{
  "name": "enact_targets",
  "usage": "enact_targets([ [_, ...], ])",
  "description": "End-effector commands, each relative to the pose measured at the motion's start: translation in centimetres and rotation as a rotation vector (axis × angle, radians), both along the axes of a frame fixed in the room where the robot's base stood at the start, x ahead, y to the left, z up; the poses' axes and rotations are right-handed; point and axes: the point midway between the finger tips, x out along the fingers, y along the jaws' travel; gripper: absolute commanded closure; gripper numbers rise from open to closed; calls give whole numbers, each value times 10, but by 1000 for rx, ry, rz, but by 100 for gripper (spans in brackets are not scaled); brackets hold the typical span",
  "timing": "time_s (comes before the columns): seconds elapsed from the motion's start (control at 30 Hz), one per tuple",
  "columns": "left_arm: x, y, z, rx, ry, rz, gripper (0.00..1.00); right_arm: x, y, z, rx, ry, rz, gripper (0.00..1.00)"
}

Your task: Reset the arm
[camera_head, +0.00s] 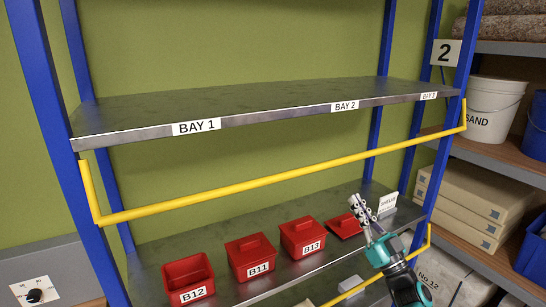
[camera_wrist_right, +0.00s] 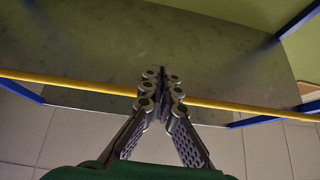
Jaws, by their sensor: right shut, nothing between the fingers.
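My right gripper (camera_head: 356,203) is raised in front of the right part of the lower shelf (camera_head: 235,218), its fingers together and empty. In the right wrist view the fingers (camera_wrist_right: 162,78) meet, with a grey shelf surface and a yellow bar beyond them. On the lower shelf stand red boxes: B12 (camera_head: 188,276), which is open on top, then B11 (camera_head: 250,257) and B13 (camera_head: 302,237), both with lids on. A loose red lid (camera_head: 343,226) lies right of B13, just left of the gripper in the picture. My left gripper is out of view.
A yellow bar (camera_head: 290,182) runs across the rack front between the shelves; it also shows in the right wrist view (camera_wrist_right: 75,84). The upper shelf (camera_head: 250,108), labelled BAY 1 to BAY 3, is empty. Blue posts (camera_head: 105,230) flank the rack. A white card (camera_head: 388,203) stands right of the gripper.

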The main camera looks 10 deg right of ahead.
Motion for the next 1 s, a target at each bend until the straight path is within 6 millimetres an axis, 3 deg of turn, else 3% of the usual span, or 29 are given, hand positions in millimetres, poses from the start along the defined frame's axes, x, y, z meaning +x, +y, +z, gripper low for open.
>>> enact_targets([
  [0.13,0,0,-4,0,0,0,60,-3,70,-21,-54,203,159,100],
  [0.23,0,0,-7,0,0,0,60,-18,129,-54,-106,434,278,100],
  [0.3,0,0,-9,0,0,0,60,-35,161,-82,-142,610,328,100],
  [0.43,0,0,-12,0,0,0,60,-79,197,-140,-204,930,342,100],
  [0.57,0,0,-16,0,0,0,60,-129,202,-194,-256,1212,245,100],
  [0.7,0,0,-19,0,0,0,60,-180,179,-238,-297,1423,47,100],
  [0.83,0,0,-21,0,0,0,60,-210,150,-258,-313,1511,-140,100],
  [1.0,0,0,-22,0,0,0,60,-227,126,-265,-314,1534,-281,100],
])
